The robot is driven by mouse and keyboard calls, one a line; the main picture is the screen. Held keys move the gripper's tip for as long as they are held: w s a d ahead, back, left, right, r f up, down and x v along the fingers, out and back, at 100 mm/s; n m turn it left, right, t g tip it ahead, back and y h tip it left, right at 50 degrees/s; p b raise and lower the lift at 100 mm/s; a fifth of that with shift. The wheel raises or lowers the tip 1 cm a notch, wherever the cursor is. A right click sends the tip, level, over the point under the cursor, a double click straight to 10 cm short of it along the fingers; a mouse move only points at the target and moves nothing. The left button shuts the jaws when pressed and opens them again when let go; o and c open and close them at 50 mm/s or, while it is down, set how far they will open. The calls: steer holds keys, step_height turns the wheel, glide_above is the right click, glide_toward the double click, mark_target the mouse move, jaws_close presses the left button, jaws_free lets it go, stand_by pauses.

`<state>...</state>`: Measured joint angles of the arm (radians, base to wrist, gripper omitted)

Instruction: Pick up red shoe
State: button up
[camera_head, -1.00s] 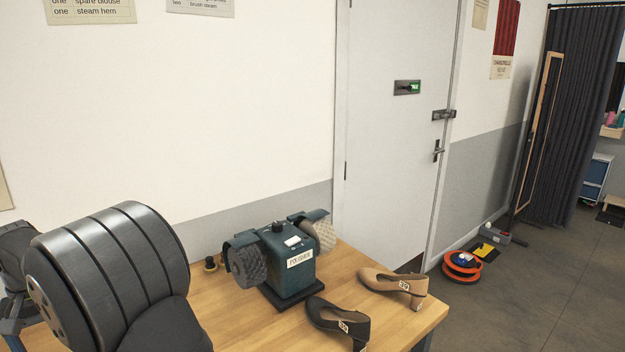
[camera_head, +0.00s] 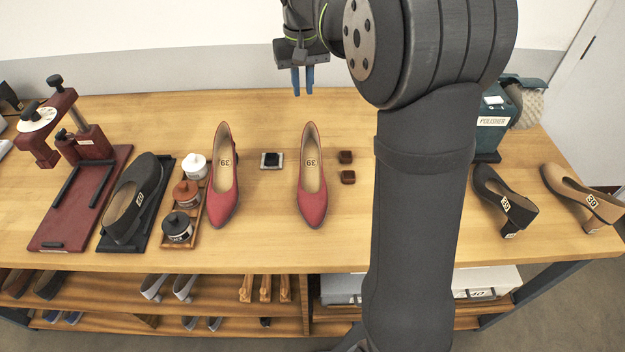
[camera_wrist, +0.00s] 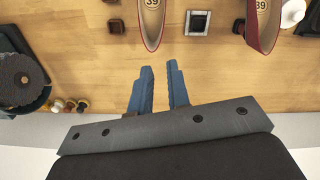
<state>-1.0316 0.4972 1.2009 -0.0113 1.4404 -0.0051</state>
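Two red shoes with tags reading 39 stand on the wooden bench, toes toward the front edge: a left one (camera_head: 224,205) and a right one (camera_head: 313,207). In the wrist view, which is turned around, the right shoe (camera_wrist: 152,40) shows at top centre and the left shoe (camera_wrist: 254,38) at top right, both cut off by the frame. My gripper (camera_head: 302,90) hangs above the back of the bench, behind the right shoe and apart from it. Its blue fingers (camera_wrist: 160,80) point down, a gap between them, with nothing held.
A small dark block (camera_head: 271,160) lies between the shoes. Brown blocks (camera_head: 347,157) lie right of the right shoe. Polish jars (camera_head: 186,192) and a black shoe (camera_head: 132,200) stand left. The polisher (camera_head: 490,125) and a tan shoe (camera_head: 580,197) are right. The back strip is mostly clear.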

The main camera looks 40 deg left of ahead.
mark_target(317, 132)
steer(key=shift+n, duration=0.4)
steer(key=d+f, duration=0.1)
steer(key=f, duration=0.2)
steer(key=w+f, duration=0.1)
steer(key=f, duration=0.3)
steer(key=w+d+f, duration=0.1)
steer(key=f, duration=0.2)
steer(key=shift+d+f, duration=0.3)
steer(key=shift+f, duration=0.05)
steer(key=f, duration=0.5)
steer(key=shift+w+a+f, duration=0.1)
steer(key=shift+w, duration=0.15)
jaws_close()
